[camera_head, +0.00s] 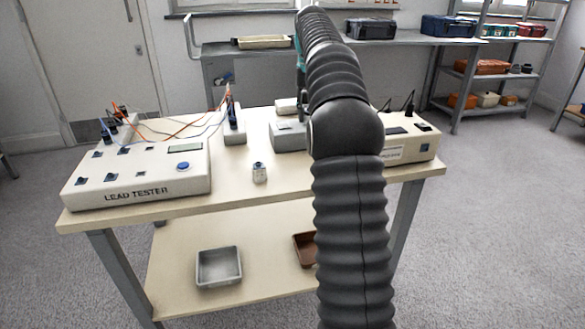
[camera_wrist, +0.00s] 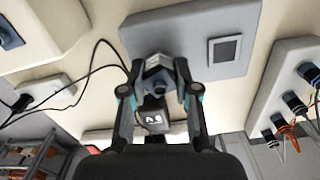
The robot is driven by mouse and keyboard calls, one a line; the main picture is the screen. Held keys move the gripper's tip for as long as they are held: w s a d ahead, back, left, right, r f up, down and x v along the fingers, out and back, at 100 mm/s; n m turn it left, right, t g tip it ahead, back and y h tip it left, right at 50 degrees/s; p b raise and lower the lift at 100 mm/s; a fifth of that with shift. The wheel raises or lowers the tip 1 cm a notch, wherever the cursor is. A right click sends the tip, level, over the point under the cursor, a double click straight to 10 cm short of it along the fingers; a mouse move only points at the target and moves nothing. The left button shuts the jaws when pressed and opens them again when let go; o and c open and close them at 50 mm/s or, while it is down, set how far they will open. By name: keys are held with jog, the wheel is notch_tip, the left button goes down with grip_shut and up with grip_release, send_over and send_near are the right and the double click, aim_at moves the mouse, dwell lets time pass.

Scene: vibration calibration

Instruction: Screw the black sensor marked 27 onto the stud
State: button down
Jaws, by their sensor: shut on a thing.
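In the wrist view my gripper (camera_wrist: 157,78) is shut, its two fingers on either side of a small held piece. A black block with white marks (camera_wrist: 153,118) shows between the fingers; I take it for the black sensor, but the marks are too small to read surely. A pale grey faceted piece (camera_wrist: 155,66) shows at the fingertips, in front of a grey box with a dark panel (camera_wrist: 224,50). A black cable runs close to the left finger. I cannot make out the stud or whether the sensor touches it. In the head view my arm hides the gripper.
A grey tray (camera_head: 219,267) lies on the lower shelf. The front middle of the tabletop is mostly clear.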

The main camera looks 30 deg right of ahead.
jog(key=m, duration=0.4)
dwell(0.4)
jog(key=m, duration=0.4)
jog(key=shift+r, duration=0.1)
dwell(0.4)
jog(key=m, duration=0.4)
